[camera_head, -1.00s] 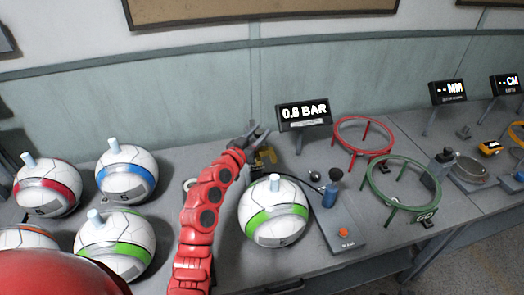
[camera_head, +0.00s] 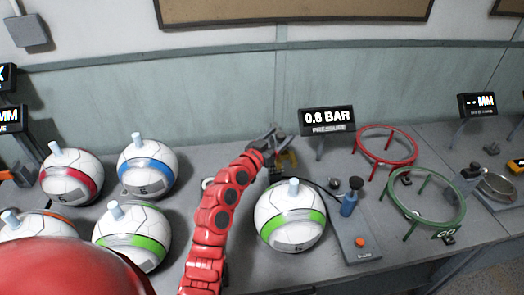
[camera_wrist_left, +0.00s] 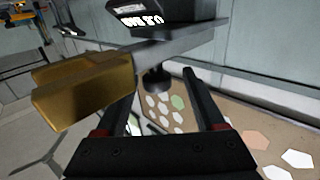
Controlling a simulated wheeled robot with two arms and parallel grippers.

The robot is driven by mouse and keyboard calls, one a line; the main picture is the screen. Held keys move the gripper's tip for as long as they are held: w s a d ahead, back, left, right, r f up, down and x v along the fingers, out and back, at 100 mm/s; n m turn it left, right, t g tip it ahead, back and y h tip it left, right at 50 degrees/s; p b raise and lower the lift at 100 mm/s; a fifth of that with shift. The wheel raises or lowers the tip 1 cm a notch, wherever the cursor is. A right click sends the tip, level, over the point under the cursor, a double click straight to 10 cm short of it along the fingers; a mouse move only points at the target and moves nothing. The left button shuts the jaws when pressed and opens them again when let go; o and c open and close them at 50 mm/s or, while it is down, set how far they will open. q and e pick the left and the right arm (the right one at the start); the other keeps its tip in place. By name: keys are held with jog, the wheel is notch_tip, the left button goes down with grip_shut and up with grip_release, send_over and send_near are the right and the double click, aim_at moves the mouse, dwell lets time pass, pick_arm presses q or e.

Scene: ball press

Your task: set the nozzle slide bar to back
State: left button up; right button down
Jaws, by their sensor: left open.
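A gold block (camera_head: 288,160) stands behind the green-banded ball, partly hidden by my left gripper (camera_head: 272,136). In the left wrist view the gold block (camera_wrist_left: 85,92) is large at the left, at the end of a grey bar (camera_wrist_left: 185,42). A dark round knob (camera_wrist_left: 156,79) hangs below this bar. My left gripper's dark fingers (camera_wrist_left: 163,88) are apart, and the knob appears in the gap between them. I cannot tell whether they touch it. Which part is the nozzle slide bar is not certain. My right gripper is not in view.
A ball with a green band (camera_head: 291,220) stands just in front of my left gripper. A display reading 0.8 BAR (camera_head: 327,121) stands behind right. A grey control box (camera_head: 356,235) and red and green rings (camera_head: 386,146) are to the right. Several balls crowd the left.

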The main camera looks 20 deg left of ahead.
pick_arm(q)
jog(key=s+a+b, duration=0.3)
jog(key=s, duration=1.3)
jog(key=shift+b, duration=0.4)
jog(key=shift+a, duration=0.1)
